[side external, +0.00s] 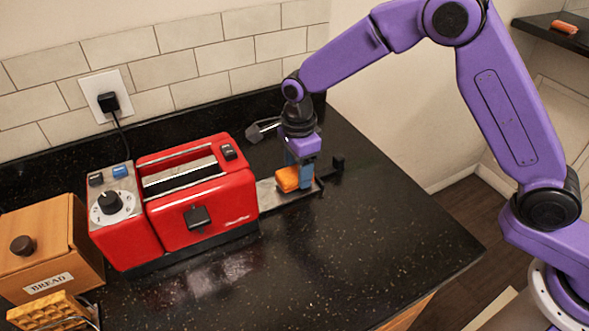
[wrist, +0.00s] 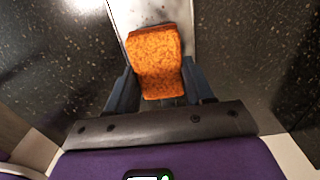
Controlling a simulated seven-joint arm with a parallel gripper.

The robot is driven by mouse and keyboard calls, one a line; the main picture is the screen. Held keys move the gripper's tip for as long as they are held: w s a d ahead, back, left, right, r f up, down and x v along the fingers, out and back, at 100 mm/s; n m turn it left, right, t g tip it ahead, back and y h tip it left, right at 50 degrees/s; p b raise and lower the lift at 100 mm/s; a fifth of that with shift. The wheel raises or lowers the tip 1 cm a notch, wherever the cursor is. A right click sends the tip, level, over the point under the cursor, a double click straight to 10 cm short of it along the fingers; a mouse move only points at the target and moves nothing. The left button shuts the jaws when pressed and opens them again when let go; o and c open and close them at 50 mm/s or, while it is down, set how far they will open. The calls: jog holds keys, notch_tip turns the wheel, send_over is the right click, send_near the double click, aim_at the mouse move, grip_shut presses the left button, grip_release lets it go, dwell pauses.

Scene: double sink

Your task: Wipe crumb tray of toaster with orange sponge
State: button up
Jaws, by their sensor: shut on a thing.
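The orange sponge (side external: 289,180) is held in my gripper (side external: 303,181), at the crumb tray on the toaster's right side. In the wrist view the sponge (wrist: 156,62) sits between the two blue fingers of my gripper (wrist: 158,88). The metal crumb tray (side external: 266,194) sticks out from the right end of the red toaster (side external: 205,205). In the wrist view the tray (wrist: 183,14) runs under the sponge and shows small dark specks. The sponge appears to be on or just above the tray; I cannot tell if they touch.
A wooden bread box (side external: 45,250) and a rack with waffles (side external: 50,312) stand left of the toaster. A plug (side external: 108,102) is in the wall outlet behind, its cord running to the toaster. The black counter (side external: 390,235) is clear to the right and in front.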

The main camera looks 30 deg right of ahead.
jog(key=shift+r, duration=3.05)
jog(key=shift+r, duration=1.5)
jog(key=shift+f, duration=0.2)
jog(key=shift+f, duration=3.85)
jog(key=shift+f, duration=1)
